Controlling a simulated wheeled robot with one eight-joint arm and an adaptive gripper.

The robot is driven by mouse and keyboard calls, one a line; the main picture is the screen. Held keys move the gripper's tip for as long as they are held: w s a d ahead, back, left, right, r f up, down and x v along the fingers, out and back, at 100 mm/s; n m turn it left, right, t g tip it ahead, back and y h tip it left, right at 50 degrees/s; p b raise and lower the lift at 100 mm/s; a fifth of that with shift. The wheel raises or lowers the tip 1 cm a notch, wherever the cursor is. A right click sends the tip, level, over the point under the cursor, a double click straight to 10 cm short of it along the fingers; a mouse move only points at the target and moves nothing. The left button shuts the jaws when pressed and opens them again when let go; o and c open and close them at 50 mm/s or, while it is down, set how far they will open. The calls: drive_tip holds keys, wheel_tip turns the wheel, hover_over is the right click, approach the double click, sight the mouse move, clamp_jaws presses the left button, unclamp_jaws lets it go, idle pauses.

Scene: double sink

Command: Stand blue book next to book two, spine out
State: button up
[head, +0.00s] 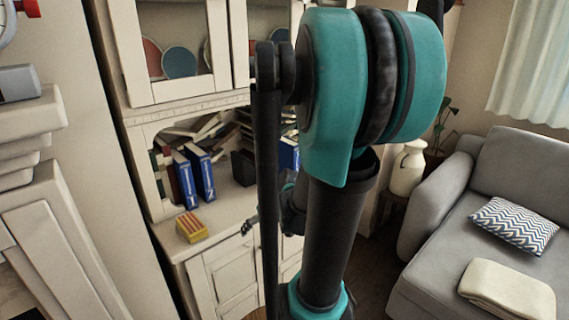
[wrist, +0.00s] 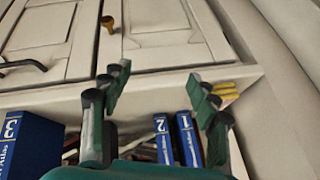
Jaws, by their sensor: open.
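Blue book one (head: 184,180) and blue book two (head: 203,173) stand upright side by side on the cabinet ledge in the head view. In the wrist view, which looks upside down, book two (wrist: 162,138) and book one (wrist: 187,137) show their numbered spines. Another blue book, marked 3 (wrist: 28,145), stands apart from them at the left. It shows in the head view (head: 289,154), partly hidden by my arm. My gripper (wrist: 158,85) is open and empty, in front of the ledge, its fingers apart from the books. In the head view it is mostly hidden behind my arm.
A yellow and red striped box (head: 191,229) sits at the ledge's front left. A dark block (head: 244,167) stands right of book two. Loose books (head: 205,128) lean and lie behind. Cabinet doors (head: 232,268) with handles are below the ledge.

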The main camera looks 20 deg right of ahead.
drive_tip(key=w+d+r+t+y, duration=0.25)
drive_tip(key=w+d, duration=0.25)
drive_tip(key=w, duration=0.3)
drive_tip(key=n+t, duration=0.3)
drive_tip(key=t, duration=0.6)
approach(285, 151)
drive_tip(key=s+d+f, duration=0.1)
drive_tip(key=s+d, duration=0.2)
drive_tip(key=d, duration=0.1)
drive_tip(key=x, duration=1.6)
drive_tip(key=shift+w+a+f, duration=0.15)
drive_tip(key=shift+w+a, duration=0.05)
drive_tip(key=shift+a, duration=0.15)
drive_tip(key=shift+c, duration=0.3)
clamp_jaws()
